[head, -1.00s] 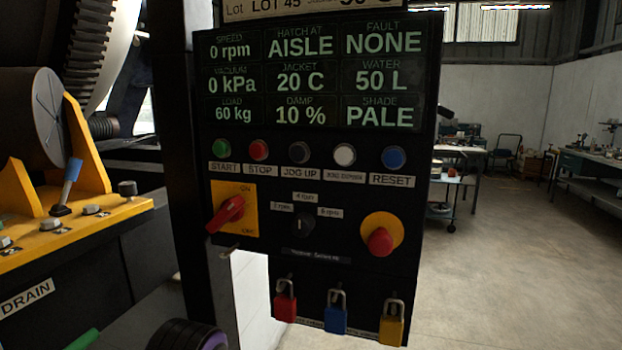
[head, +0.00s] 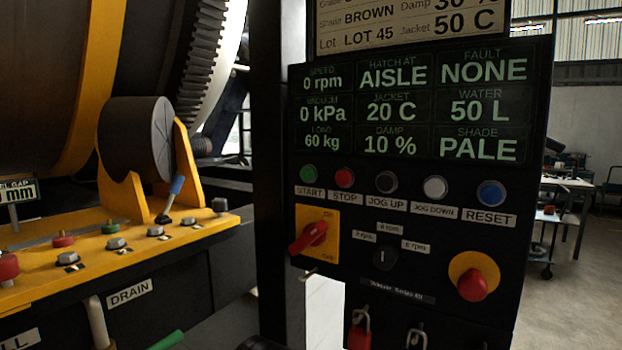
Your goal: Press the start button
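The green start button (head: 309,174) is at the left end of a row of round buttons on the black control panel (head: 450,255). Its label START is right below it. To its right are the red stop button (head: 345,178), a dark jog up button (head: 387,182), a white jog down button (head: 435,188) and a blue reset button (head: 491,193). The display (head: 410,105) above reads 0 rpm, fault NONE, hatch at AISLE. Neither of my grippers can be made out in the head view.
Below the buttons are a red rotary switch (head: 308,237) on a yellow plate, a black selector (head: 384,258) and a red mushroom knob (head: 472,284). A yellow machine bed (head: 90,262) with a dark roller (head: 136,140) stands at the left. Open floor lies at the right.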

